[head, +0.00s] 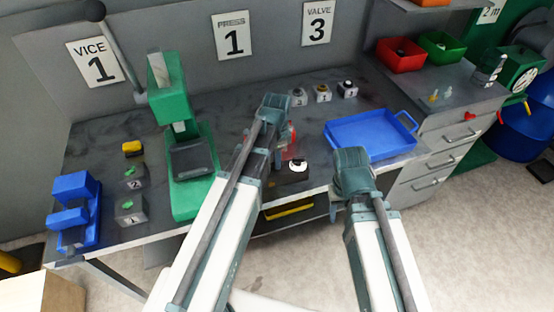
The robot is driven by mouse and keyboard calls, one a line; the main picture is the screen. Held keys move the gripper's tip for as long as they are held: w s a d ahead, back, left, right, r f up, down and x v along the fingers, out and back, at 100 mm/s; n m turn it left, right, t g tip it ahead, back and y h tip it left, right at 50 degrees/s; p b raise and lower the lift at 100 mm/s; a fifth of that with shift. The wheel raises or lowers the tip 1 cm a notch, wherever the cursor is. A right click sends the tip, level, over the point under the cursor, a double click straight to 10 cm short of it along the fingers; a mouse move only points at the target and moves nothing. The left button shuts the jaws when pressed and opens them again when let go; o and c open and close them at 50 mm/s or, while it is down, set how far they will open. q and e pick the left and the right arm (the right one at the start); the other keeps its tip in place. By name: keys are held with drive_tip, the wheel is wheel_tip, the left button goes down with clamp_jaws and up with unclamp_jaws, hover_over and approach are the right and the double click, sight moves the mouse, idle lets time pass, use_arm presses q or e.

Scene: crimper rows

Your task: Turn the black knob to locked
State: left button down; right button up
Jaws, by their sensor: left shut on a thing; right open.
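A small grey block (347,90) with a black knob on top stands at the back of the bench, below the VALVE 3 sign. A dark box (292,173) with a white disc and a black centre stands at the bench's front edge. I cannot tell its setting. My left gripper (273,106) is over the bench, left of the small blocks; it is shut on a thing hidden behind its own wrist. A red part (291,133) shows beside that arm. My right gripper (352,163) is open at the front edge, below the blue tray; its fingers are mostly hidden.
A blue tray (404,151) lies on the right of the bench. Two more small blocks (298,97) (322,94) stand at the back. A green press (188,200), a blue vice (70,215) and numbered blocks (131,210) occupy the left. Red (401,60) and green bins are at upper right.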

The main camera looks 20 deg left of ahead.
idle(0.5)
use_arm(q)
drive_tip(key=c, duration=0.9)
unclamp_jaws()
wheel_tip(320, 180, up, 14)
drive_tip(key=p, duration=1.3)
drive_tip(key=shift+f+p, duration=0.1)
drive_tip(key=shift+p, duration=0.3)
drive_tip(key=s+d+f+n+b, duration=0.2)
drive_tip(key=s+d+f+b, duration=0.1)
drive_tip(key=s+f+b, duration=0.1)
drive_tip(key=s+d+f+n+b, duration=0.3)
drive_tip(key=s+d+f+b, duration=0.1)
drive_tip(key=s+f+b, duration=0.1)
drive_tip(key=s+d+f+n+y+b, duration=0.1)
drive_tip(key=s+d+f+n+b, duration=0.2)
drive_tip(key=s+f+b, duration=0.2)
drive_tip(key=shift+s+d+f+b, duration=0.15)
drive_tip(key=shift+d+f+b, duration=0.15)
drive_tip(key=shift+f+b, duration=0.15)
